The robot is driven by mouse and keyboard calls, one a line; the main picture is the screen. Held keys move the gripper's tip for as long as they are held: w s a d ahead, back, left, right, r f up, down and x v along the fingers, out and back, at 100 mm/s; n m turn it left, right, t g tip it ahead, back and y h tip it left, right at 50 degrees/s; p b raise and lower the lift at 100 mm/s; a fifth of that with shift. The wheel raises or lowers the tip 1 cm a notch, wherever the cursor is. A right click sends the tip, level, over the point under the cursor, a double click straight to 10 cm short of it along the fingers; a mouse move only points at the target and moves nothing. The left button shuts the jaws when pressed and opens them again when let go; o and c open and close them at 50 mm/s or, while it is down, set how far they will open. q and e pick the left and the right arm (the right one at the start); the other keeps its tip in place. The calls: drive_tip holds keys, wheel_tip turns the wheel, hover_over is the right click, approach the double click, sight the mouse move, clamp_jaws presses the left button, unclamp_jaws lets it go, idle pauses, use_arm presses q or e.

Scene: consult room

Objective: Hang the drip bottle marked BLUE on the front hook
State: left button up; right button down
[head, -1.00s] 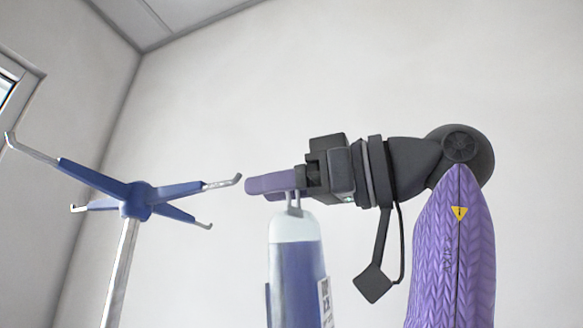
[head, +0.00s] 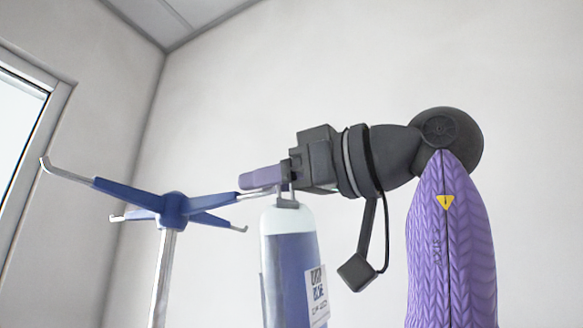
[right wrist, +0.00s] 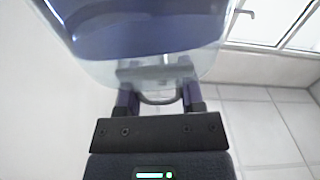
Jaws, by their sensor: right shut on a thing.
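The drip bottle (head: 287,262) has a clear top, blue contents and a white label whose small print seems to read BLUE. It hangs upright from my right gripper (head: 262,177), which is shut on its hanger loop. In the right wrist view the bottle (right wrist: 140,35) fills the top and the loop shows between the fingers (right wrist: 160,98). The drip stand (head: 172,208) has a blue hub with several metal hooks. The tip of its right-pointing hook arm (head: 215,201) meets the fingers in the picture; whether it touches the loop I cannot tell. My left gripper is out of view.
The stand's pole (head: 162,275) drops below the hub. Other hooks point left (head: 65,174) and lower right (head: 238,228), close left of the bottle. A window (head: 22,130) is at the left; plain wall lies behind.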

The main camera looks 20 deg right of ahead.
sight(239, 198)
drive_tip(key=shift+p+x, duration=0.3)
drive_tip(key=shift+x, duration=0.8)
drive_tip(key=shift+w+a+f, duration=0.35)
drive_tip(key=shift+w, duration=0.1)
drive_tip(key=shift+f+b, duration=0.2)
drive_tip(key=shift+b, duration=0.15)
